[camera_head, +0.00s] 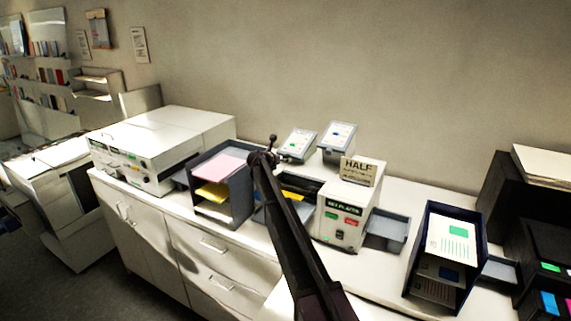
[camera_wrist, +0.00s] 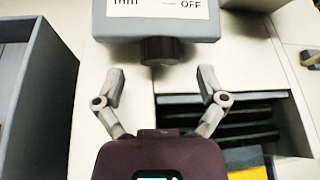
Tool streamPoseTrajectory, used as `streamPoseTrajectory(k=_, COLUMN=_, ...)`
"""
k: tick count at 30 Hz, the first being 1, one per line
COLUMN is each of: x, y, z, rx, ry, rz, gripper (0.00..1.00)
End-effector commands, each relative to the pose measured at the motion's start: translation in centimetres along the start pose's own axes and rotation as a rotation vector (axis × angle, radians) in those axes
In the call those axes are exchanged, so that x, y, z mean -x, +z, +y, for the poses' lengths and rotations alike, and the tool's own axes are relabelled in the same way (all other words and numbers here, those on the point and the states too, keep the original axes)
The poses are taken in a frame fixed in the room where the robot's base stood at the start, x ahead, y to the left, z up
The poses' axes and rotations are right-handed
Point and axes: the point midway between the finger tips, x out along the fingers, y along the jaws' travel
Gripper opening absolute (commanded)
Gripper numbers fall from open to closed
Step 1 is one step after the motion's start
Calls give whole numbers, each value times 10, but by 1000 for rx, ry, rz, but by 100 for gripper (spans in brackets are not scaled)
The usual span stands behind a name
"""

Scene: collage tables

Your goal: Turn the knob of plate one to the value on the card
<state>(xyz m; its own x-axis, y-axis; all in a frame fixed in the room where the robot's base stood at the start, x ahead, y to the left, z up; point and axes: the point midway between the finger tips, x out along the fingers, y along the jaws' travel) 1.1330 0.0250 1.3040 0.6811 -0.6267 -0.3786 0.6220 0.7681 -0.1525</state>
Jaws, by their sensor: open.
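A white card reading HALF (camera_head: 358,171) stands on top of a white machine in the head view. Two tilted grey plates with pale faces stand behind the counter items, a left one (camera_head: 298,144) and a right one (camera_head: 339,136); their numbers are too small to read. My gripper (camera_head: 279,148) is by the left plate. In the wrist view my gripper (camera_wrist: 162,76) is open, its fingers apart and empty. A dark ribbed knob (camera_wrist: 160,50) lies just beyond the fingertips, below a grey plate edge (camera_wrist: 115,27) whose label shows OFF. The knob's pointer is not visible.
The white machine (camera_head: 325,226) with green and red labels stands right of my arm. A dark tray rack with coloured paper (camera_head: 238,205) is to its left, and a white copier (camera_head: 150,140) further left. A dark blue rack (camera_head: 408,278) stands at right.

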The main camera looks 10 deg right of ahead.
Motion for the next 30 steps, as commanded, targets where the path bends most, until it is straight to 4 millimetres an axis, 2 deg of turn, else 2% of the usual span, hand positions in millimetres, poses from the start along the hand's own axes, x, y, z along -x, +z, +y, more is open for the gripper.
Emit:
streamPoseTrajectory(k=1, x=-8, y=-2, z=2, rx=0, ry=0, rz=0, gripper=91)
streamPoseTrajectory(k=7, x=-23, y=0, z=1, rx=1, ry=1, rz=0, gripper=91)
streamPoseTrajectory(k=19, x=-27, y=0, z=0, rx=1, ry=1, rz=-1, gripper=91)
streamPoseTrajectory(k=20, x=-26, y=0, z=0, rx=1, ry=1, rz=-1, gripper=88)
streamPoseTrajectory(k=27, x=-26, y=0, z=0, rx=1, ry=1, rz=-1, gripper=17)
streamPoseTrajectory(k=28, x=-26, y=0, z=0, rx=1, ry=1, rz=-1, gripper=9)
streamPoseTrajectory(k=30, x=-26, y=0, z=0, rx=1, ry=0, rz=-1, gripper=9)
